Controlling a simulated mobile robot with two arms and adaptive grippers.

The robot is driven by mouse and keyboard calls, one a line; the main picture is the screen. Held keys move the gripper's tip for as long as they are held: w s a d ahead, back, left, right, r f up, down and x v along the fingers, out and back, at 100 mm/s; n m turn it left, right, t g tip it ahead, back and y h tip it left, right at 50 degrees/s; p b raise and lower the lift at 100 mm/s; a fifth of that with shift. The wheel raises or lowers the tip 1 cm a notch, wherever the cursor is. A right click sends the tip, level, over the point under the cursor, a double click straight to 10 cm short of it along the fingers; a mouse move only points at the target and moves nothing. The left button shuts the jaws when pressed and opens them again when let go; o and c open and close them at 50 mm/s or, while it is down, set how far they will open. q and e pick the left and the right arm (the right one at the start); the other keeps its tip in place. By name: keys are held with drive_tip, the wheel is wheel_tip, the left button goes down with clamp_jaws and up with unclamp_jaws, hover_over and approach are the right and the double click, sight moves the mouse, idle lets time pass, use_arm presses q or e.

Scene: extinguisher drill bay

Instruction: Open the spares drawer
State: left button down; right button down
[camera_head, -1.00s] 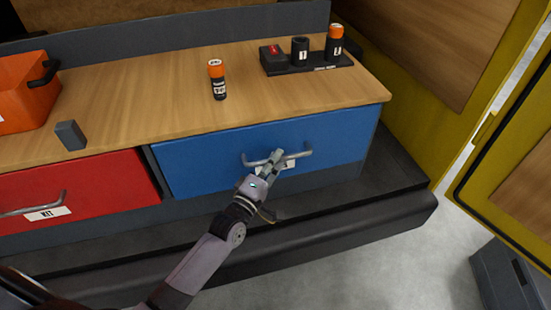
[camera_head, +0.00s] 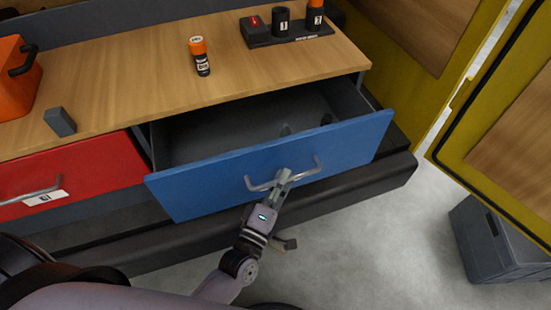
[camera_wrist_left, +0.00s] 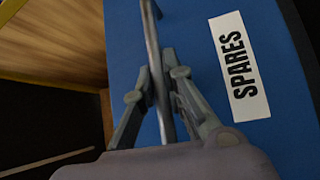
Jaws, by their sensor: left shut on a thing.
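The blue spares drawer (camera_head: 350,144) stands pulled out from the bench, and its dark inside shows behind the front panel. A few small dark items (camera_head: 305,125) lie in it near the front; I cannot tell what they are. My left gripper (camera_head: 283,178) is shut on the metal bar handle (camera_head: 308,169) of this drawer. In the left wrist view the fingers (camera_wrist_left: 160,85) close around the bar (camera_wrist_left: 153,45), beside a white label reading SPARES (camera_wrist_left: 239,66). My right gripper is not in view.
The red drawer (camera_head: 95,168) to the left is closed. A grey crate (camera_head: 490,240) sits on the floor at right.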

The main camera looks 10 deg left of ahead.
use_arm(q)
drive_tip(key=s+d, duration=0.5)
drive_tip(key=s, duration=0.2)
drive_tip(key=shift+s+d+p, duration=0.15)
drive_tip(key=shift+s+p, duration=0.25)
drive_tip(key=shift+p, duration=0.05)
drive_tip(key=c, duration=1.9)
unclamp_jaws()
drive_tip(key=shift+s, duration=0.1)
drive_tip(key=v, duration=1.2)
